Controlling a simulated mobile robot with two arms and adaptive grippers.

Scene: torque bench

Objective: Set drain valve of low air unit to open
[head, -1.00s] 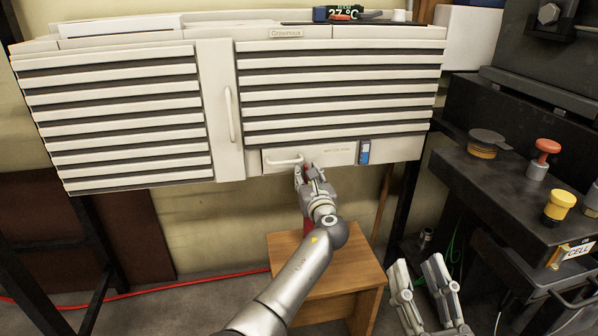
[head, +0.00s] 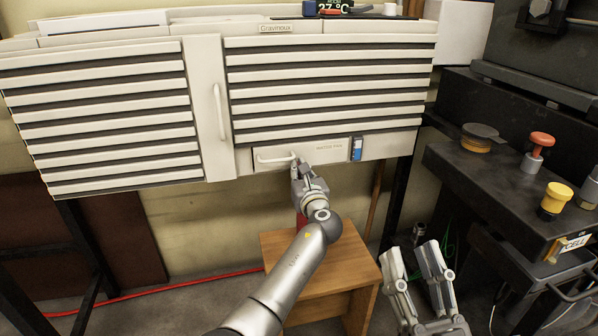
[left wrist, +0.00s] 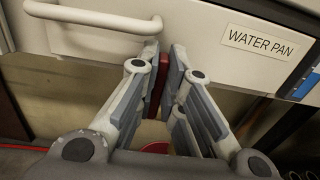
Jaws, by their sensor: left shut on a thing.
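The low air unit is a wide cream cabinet with slatted grilles (head: 325,85). Along its lower edge is a water pan drawer (head: 325,150), labelled "WATER PAN" in the left wrist view (left wrist: 261,40), with a pale bar handle (head: 272,160). My left gripper (head: 300,164) is under the drawer, just right of the handle. In the left wrist view its fingers are shut on a narrow red lever (left wrist: 158,82), which looks like the drain valve's. The valve body is hidden. My right gripper (head: 414,252) is open and empty, low on the right.
A wooden stool (head: 345,262) stands below the unit, with a red object (head: 302,218) partly hidden by my left arm. A dark bench at right carries red (head: 541,139) and yellow (head: 556,197) knobs. A red hose (head: 150,293) lies on the floor.

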